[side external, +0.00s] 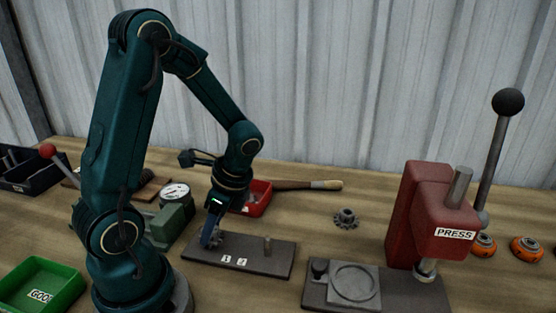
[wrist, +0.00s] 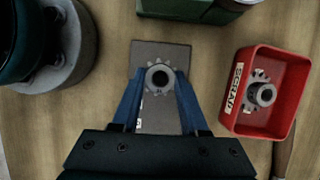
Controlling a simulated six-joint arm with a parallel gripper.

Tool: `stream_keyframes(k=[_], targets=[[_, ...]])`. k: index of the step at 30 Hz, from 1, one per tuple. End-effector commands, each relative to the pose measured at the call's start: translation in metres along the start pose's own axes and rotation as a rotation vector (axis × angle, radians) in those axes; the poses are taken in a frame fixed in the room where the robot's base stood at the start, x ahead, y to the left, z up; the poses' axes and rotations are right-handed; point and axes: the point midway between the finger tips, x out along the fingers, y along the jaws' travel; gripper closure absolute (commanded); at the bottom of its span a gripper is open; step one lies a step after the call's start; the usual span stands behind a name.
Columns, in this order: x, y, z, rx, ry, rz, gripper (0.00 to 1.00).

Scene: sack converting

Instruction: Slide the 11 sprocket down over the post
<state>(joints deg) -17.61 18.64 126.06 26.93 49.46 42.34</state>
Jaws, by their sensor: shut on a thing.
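A grey toothed sprocket (wrist: 159,79) with a raised hub and dark bore is between the fingers of my gripper (wrist: 159,84) in the wrist view. My gripper (side external: 211,240) is shut on it, pointing down over the left part of a dark base plate (side external: 262,262) in the side view. The sprocket is low, close to the plate; whether it touches the plate or surrounds a post there is unclear. A bare upright post (side external: 267,244) stands on the plate's right part. Two small white number labels (side external: 233,260) are on the plate. No tooth count is readable.
A red scrap bin (wrist: 232,115) holds another sprocket (wrist: 262,94). A loose sprocket (side external: 346,218) lies on the bench right of the plate. A red press (side external: 415,215) stands farther right.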

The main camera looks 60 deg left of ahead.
Motion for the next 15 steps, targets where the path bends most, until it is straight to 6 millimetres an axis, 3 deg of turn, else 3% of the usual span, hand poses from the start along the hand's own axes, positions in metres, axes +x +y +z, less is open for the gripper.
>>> stream_keyframes(k=[15], targets=[[0.0086, 0.0007, -0.0034, 0.001, 0.0, 0.001, 1.0]])
